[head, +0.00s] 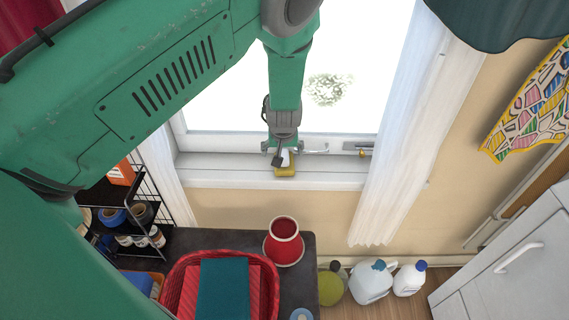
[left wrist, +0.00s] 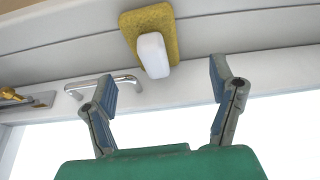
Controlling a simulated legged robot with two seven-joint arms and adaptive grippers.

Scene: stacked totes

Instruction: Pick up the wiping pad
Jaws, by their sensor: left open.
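The wiping pad (left wrist: 147,27) is yellow with a white handle and lies on the window sill. In the head view the pad (head: 285,170) shows at the sill's front edge, just below my left gripper (head: 282,155). In the left wrist view my left gripper (left wrist: 165,95) is open, with its two fingers spread apart and nothing between the tips. The white handle lies ahead of the fingers, between their lines, and looks apart from them. In the head view the gripper covers part of the handle. My right gripper is not in view.
White curtains (head: 410,130) hang beside the window. Below, a dark counter holds a red pot (head: 285,240) and a red basket (head: 268,270). Bottles (head: 372,282) stand on the floor.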

